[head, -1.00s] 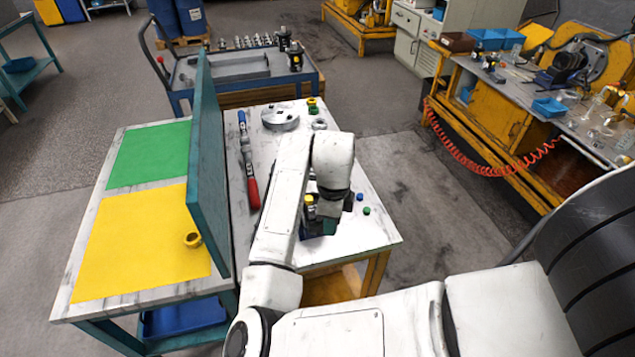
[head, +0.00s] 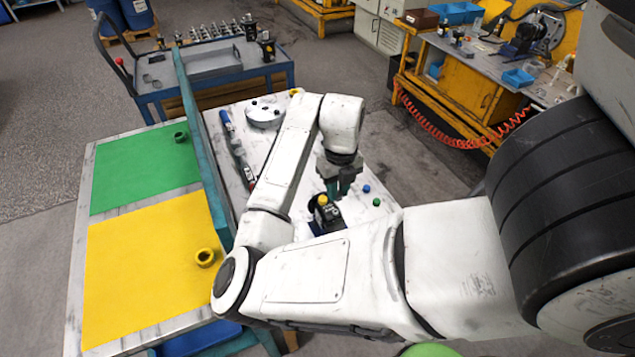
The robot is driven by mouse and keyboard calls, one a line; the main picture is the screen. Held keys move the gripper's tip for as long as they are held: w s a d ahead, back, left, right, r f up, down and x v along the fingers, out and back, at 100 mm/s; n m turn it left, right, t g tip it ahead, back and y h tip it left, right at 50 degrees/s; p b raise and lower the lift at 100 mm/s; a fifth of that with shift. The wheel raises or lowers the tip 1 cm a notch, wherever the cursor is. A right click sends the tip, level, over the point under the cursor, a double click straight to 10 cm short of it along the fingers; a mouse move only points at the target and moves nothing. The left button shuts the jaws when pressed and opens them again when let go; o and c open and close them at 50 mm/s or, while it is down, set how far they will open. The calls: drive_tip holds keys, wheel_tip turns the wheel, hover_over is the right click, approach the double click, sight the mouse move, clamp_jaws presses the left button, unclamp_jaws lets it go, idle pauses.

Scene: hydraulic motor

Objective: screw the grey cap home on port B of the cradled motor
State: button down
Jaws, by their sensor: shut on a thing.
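The cradled motor (head: 326,216) is a dark body with a yellow cap or fitting on top, on the white bench below my forearm. My gripper (head: 337,190) points down just behind and to the right of the motor, apart from the yellow top. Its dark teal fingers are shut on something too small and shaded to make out. I cannot pick out the grey cap or port B; my arm covers much of the bench and part of the motor.
A teal divider (head: 200,150) stands left of the bench. A red-and-blue tool (head: 237,150) and a round plate (head: 264,112) lie behind. Blue (head: 366,188) and green (head: 376,202) plugs lie to the right.

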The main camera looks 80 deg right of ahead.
sight(335, 213)
drive_tip(key=shift+w+f+b, duration=0.1)
drive_tip(key=shift+f+b, duration=1.85)
drive_tip(key=shift+f, duration=0.7)
drive_tip(key=shift+f+b, duration=0.45)
drive_tip(key=shift+b, duration=0.1)
drive_tip(key=shift+f+m+b, duration=0.15)
drive_tip(key=shift+m+b, duration=0.3)
drive_tip(key=shift+m, duration=0.05)
drive_tip(key=shift+d+m, duration=0.1)
drive_tip(key=shift+m, duration=0.4)
drive_tip(key=c, duration=1.2)
unclamp_jaws()
drive_tip(key=shift+r, duration=0.2)
drive_tip(key=shift+r, duration=0.1)
